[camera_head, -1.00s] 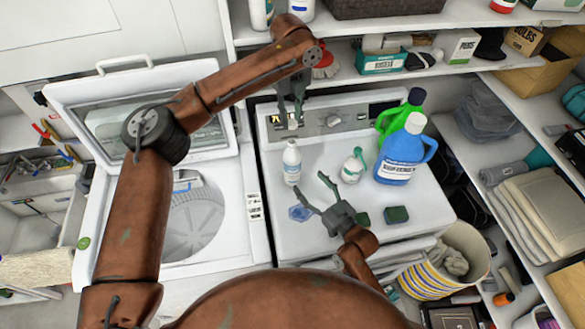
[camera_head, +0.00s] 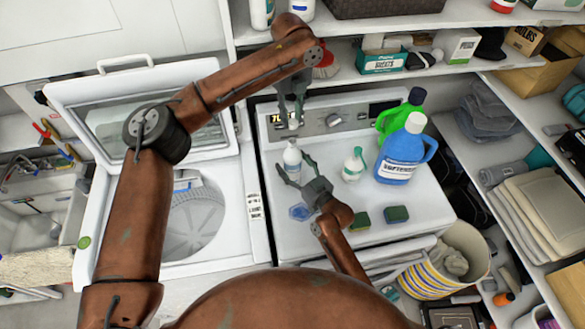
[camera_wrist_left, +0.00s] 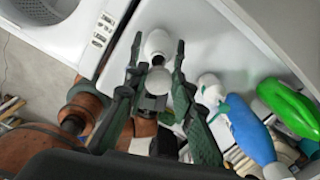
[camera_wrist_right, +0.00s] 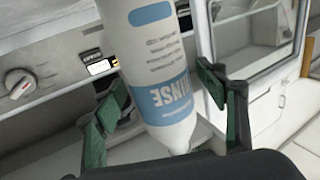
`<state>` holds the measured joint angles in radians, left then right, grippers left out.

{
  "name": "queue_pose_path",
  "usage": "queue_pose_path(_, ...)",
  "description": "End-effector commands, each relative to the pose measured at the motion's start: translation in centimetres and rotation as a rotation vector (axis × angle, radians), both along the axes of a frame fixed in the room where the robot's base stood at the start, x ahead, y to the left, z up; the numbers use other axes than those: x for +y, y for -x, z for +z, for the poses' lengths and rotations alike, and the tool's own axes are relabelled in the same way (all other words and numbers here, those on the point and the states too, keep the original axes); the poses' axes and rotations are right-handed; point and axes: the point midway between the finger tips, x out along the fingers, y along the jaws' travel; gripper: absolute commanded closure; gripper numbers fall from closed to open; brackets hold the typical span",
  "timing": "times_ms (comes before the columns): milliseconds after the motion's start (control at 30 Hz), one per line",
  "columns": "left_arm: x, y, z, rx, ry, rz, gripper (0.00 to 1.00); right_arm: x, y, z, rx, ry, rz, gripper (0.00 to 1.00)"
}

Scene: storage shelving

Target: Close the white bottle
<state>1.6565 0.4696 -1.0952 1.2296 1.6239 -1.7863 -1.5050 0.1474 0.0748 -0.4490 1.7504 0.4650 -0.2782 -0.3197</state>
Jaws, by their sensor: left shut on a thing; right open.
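The white bottle (camera_head: 292,160) stands upright on the white machine's top. It has a blue label, which the right wrist view shows upside down on the bottle (camera_wrist_right: 155,60). My left gripper (camera_head: 291,110) is above the bottle, shut on a small white cap (camera_head: 293,124). The left wrist view shows the cap (camera_wrist_left: 158,81) between the fingers, with the bottle (camera_wrist_left: 158,44) apart from it. My right gripper (camera_head: 291,170) is open at the bottle, its fingers on either side. The right wrist view shows the bottle between these fingers (camera_wrist_right: 165,105); contact is not clear.
A white spray bottle (camera_head: 353,165), a blue jug (camera_head: 402,155) and a green jug (camera_head: 391,118) stand right of the bottle. Sponges (camera_head: 396,214) and a blue translucent item (camera_head: 299,212) lie in front. The open washer (camera_head: 185,225) is at left; a shelf (camera_head: 345,77) is behind.

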Motion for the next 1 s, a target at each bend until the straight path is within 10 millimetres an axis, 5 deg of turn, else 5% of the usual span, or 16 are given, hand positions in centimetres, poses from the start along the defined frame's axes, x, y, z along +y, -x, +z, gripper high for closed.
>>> queue_pose_path(167,0.01,0.00,0.00,0.000,0.000,0.000,0.85,-0.01,0.02,0.00,0.000,0.000,0.000,0.40)
queue_pose_path(1000,0.01,0.00,0.00,0.000,0.000,0.000,0.85,-0.03,0.03,-0.02,0.000,0.000,0.000,0.98)
